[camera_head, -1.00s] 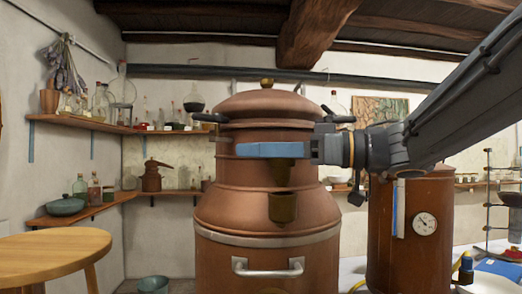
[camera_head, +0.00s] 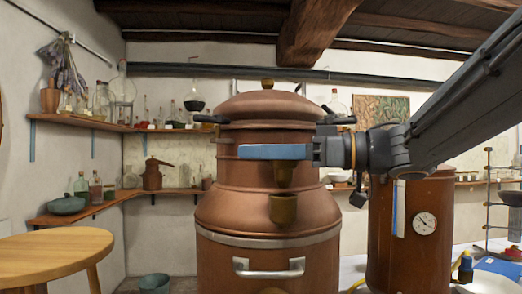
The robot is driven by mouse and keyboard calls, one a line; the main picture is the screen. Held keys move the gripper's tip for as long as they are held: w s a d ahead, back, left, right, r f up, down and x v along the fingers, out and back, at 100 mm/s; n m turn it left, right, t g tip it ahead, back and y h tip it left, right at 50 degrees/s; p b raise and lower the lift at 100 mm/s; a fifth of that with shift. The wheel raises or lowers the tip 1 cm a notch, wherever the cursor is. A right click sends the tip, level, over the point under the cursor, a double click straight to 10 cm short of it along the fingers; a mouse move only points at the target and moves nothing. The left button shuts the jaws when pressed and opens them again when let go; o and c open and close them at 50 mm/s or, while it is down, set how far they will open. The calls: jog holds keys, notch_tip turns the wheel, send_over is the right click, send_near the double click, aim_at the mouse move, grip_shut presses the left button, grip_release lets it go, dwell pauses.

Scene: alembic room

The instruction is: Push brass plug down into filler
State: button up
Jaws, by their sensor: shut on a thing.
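My gripper (camera_head: 275,152), with blue fingers, reaches in from the right in front of the copper still (camera_head: 240,205). It is shut on the brass plug (camera_head: 284,175), whose dark lower part shows just below the fingers. The fingers hide the plug's top. The brass filler (camera_head: 283,209) is a small cup on the front of the still, directly below the plug in the picture. A small strip of copper shows between the plug's lower end and the filler's rim, so the plug looks above it and apart from it. I cannot judge their depth alignment.
The still has a side handle (camera_head: 211,119) at upper left and a front handle (camera_head: 268,267) below the filler. A copper vessel with a gauge (camera_head: 424,223) stands to the right under my arm. A round wooden table (camera_head: 50,255) is at lower left.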

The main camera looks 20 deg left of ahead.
jog(key=shift+f+b, duration=0.4)
jog(key=shift+f, duration=1.25)
dwell(2.4)
jog(key=shift+f+p, duration=0.4)
jog(key=shift+f, duration=0.35)
dwell(2.4)
jog(key=o, duration=1.2)
jog(key=shift+s, duration=0.1)
jog(key=shift+o, duration=0.2)
jog(key=shift+d, duration=0.1)
